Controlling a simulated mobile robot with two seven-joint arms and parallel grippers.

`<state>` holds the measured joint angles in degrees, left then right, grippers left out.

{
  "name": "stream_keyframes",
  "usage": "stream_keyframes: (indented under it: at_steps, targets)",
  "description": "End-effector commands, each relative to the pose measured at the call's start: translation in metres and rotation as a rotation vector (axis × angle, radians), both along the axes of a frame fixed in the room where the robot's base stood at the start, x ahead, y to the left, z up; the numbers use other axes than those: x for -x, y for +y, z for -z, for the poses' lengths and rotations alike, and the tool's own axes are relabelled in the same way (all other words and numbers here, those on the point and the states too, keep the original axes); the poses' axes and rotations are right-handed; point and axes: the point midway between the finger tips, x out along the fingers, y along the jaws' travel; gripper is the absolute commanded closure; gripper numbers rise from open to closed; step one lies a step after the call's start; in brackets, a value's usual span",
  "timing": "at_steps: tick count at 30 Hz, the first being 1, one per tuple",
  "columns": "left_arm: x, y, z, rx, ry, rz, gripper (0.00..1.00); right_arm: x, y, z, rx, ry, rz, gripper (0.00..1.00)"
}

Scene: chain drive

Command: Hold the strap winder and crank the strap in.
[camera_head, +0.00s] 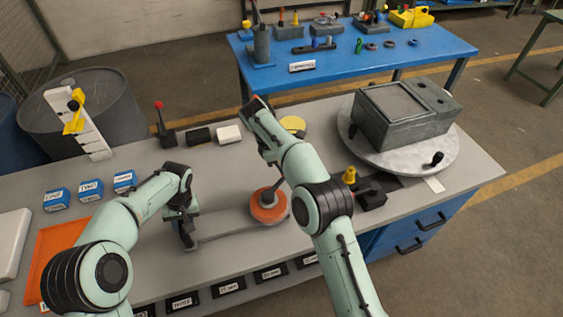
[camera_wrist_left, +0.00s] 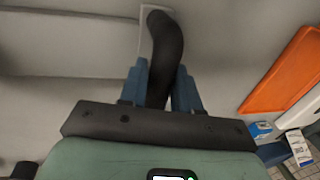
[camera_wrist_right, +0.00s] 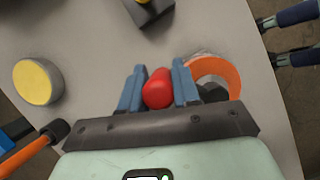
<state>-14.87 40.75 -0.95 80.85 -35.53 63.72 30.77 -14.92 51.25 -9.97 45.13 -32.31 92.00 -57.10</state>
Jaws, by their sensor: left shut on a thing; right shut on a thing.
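The strap winder has an orange drum (camera_head: 268,209) on a long grey base (camera_head: 222,240) lying on the bench. My left gripper (camera_wrist_left: 160,75) is shut on its black curved handle (camera_wrist_left: 166,45) at the base's left end. In the right wrist view, my right gripper (camera_wrist_right: 158,68) is shut on the red crank knob (camera_wrist_right: 158,90), with the orange drum (camera_wrist_right: 219,72) just to the right. In the head view, my right forearm hides the knob and the right fingertips; a grey crank arm (camera_head: 271,194) shows above the drum. I cannot make out the strap clearly.
A grey box (camera_head: 405,112) stands on a round turntable (camera_head: 385,155) at the back right. A yellow disc (camera_head: 293,124), a red-knobbed lever (camera_head: 163,124), and blue boxes (camera_head: 90,191) line the bench. An orange mat (camera_head: 58,250) lies left. Bench stays clear between drum and boxes.

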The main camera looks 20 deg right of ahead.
Motion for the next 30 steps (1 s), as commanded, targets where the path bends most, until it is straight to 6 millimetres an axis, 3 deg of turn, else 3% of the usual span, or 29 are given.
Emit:
stream_keyframes:
  at_steps: [1,21,22,23,24,30]
  targets:
    - [-0.0002,0.0078,0.0014,-0.012,0.002,-0.015,1.0,0.0027,-0.005,0.0005,0.008,0.006,0.022,1.0]
    - [-0.0007,0.008,0.001,-0.011,0.0,-0.015,1.0,0.0069,-0.0064,0.0016,0.008,0.008,0.076,1.0]
    - [-0.0007,0.008,0.001,-0.011,0.0,-0.015,1.0,0.0069,-0.0064,0.0016,0.008,0.008,0.076,0.59]
    - [-0.0007,0.0079,0.001,-0.011,0.0,-0.015,1.0,0.0068,-0.0062,0.0016,0.008,0.008,0.076,0.49]
    - [-0.0007,0.0076,0.0009,-0.011,0.0,-0.014,1.0,0.0067,-0.0059,0.0016,0.007,0.007,0.076,0.45]
    - [-0.0004,0.0049,0.0009,-0.007,0.0,-0.009,1.0,0.0062,-0.0042,0.001,0.003,0.004,0.075,0.45]
